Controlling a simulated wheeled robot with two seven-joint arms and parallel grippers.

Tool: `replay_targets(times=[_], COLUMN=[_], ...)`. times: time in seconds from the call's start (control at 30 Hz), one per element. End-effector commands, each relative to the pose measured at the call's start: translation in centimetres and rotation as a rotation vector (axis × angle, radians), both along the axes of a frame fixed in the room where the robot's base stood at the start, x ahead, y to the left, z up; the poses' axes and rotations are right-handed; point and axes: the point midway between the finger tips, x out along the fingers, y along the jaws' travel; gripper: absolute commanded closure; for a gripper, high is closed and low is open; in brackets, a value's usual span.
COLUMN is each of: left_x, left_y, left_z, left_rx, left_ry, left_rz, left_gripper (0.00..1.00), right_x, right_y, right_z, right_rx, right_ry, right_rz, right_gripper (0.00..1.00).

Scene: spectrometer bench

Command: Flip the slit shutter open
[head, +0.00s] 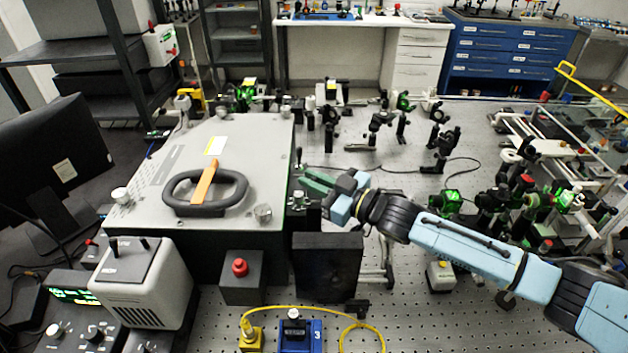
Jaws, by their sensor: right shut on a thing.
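The grey spectrometer housing (235,140) fills the left middle of the head view. My right arm comes in from the right, and my right gripper (312,184) is at the housing's right side wall, with its green fingers pointing left. The fingers are shut on a small part at the slit, which appears to be the slit shutter. The fingers and the wall hide most of it, so I cannot tell its angle. A small dark lever with a round top (298,156) stands just behind the fingers. My left gripper is not in view.
A black box (328,268) stands in front of my right gripper. A red-button box (240,268) is to its left. Several optics mounts (375,128) stand behind on the perforated bench. A black ring handle with an orange strip (205,188) lies on the housing.

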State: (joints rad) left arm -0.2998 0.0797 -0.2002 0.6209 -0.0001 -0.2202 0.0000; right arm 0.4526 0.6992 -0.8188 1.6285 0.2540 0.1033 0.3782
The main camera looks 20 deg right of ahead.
Motion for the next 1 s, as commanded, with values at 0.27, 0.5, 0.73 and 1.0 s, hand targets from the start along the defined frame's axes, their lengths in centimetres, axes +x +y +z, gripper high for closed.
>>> replay_targets(times=[0.27,0.5,0.73,1.0], left_x=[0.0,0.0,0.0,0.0], left_y=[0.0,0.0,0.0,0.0], left_z=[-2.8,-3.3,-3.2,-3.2], left_rx=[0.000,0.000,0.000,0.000], left_ry=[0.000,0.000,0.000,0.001], left_rz=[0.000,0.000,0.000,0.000], left_gripper=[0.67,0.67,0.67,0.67], right_x=[-0.6,-0.7,-0.7,-0.8], right_y=[0.2,0.2,0.2,0.2], right_z=[-0.6,-0.3,-0.2,-0.3], right_rx=[-0.049,-0.069,-0.069,-0.069], right_ry=[-0.183,-0.246,-0.244,-0.243], right_rz=[0.000,0.000,0.000,0.001], right_gripper=[1.00,1.00,0.86,0.71])
